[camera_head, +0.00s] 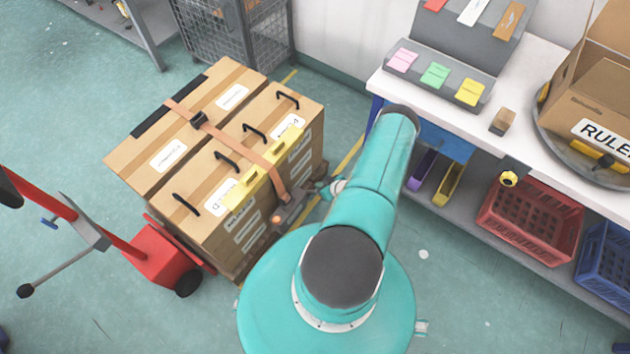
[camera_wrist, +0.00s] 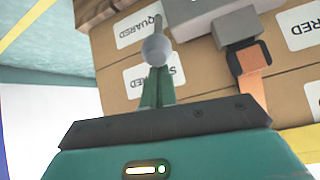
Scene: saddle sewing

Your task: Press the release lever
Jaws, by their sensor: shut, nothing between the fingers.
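A strap ratchet (camera_head: 290,210) hangs on the near side of the strapped cartons (camera_head: 215,150), at the end of an orange-brown strap (camera_head: 265,165). The wrist view shows its grey body (camera_wrist: 195,15) at the top, with the strap (camera_wrist: 252,85) below its buckle. A grey rounded knob on a thin stem (camera_wrist: 156,48) stands left of the body; I cannot tell if it is the release lever. My gripper (camera_wrist: 157,80) is shut and empty, its fingertips in line with the knob. Contact is unclear. In the head view my gripper (camera_head: 333,187) is right of the ratchet, partly hidden by my arm.
A red hand truck (camera_head: 160,255) stands at the left of the cartons. A white workbench (camera_head: 520,110) with red (camera_head: 530,220) and blue (camera_head: 605,255) crates below is at the right. A wire cage (camera_head: 225,35) stands behind. Yellow corner guards (camera_head: 245,190) edge the cartons.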

